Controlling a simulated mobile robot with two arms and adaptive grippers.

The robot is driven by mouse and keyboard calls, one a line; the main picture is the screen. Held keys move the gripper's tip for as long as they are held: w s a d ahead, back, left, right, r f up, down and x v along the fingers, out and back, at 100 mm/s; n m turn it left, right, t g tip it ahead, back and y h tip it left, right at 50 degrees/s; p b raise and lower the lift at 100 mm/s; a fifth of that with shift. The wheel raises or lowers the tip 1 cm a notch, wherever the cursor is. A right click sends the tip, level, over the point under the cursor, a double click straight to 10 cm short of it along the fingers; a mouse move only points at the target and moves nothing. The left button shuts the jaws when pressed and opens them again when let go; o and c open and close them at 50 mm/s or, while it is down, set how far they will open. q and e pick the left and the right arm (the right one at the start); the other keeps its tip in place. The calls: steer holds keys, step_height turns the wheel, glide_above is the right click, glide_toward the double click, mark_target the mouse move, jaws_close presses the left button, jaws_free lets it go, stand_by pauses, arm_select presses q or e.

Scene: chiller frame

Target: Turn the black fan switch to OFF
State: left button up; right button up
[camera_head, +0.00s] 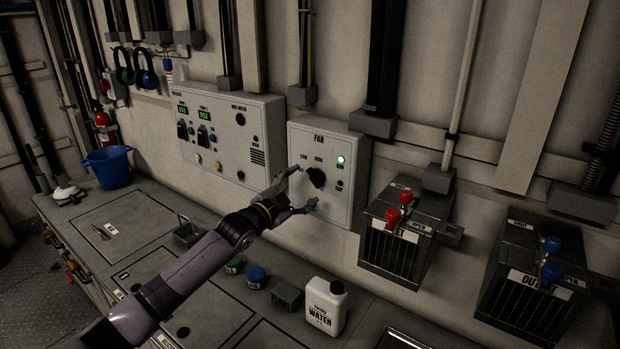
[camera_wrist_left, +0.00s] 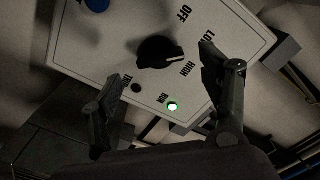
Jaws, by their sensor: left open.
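The black fan switch (camera_head: 316,177) is a round knob on the white FAN panel (camera_head: 335,213). In the left wrist view the knob (camera_wrist_left: 156,51) has a white pointer mark that faces closest to the HIGH label. The OFF label (camera_wrist_left: 186,13) and LOW label sit on the same face. My left gripper (camera_head: 305,188) is open in front of the panel. In the left wrist view its fingers (camera_wrist_left: 162,68) are spread on either side of the knob, with visible gaps. Whether a finger touches the panel, I cannot tell. My right gripper is not in view.
A green RUN lamp (camera_head: 341,160) is lit on the panel; it also shows in the left wrist view (camera_wrist_left: 172,106). A larger control box (camera_head: 215,150) hangs to the left. A black box with red valves (camera_head: 395,250) is to the right. A white water jug (camera_head: 325,305) stands on the counter below.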

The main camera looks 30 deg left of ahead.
mark_target(312, 180)
arm_select(q)
steer(key=shift+w+d, duration=0.15)
steer(key=shift+w, duration=0.95)
steer(key=shift+w+d, duration=0.15)
steer(key=shift+w, duration=0.9)
steer(key=shift+c, duration=0.4)
steer(key=c, duration=1.1)
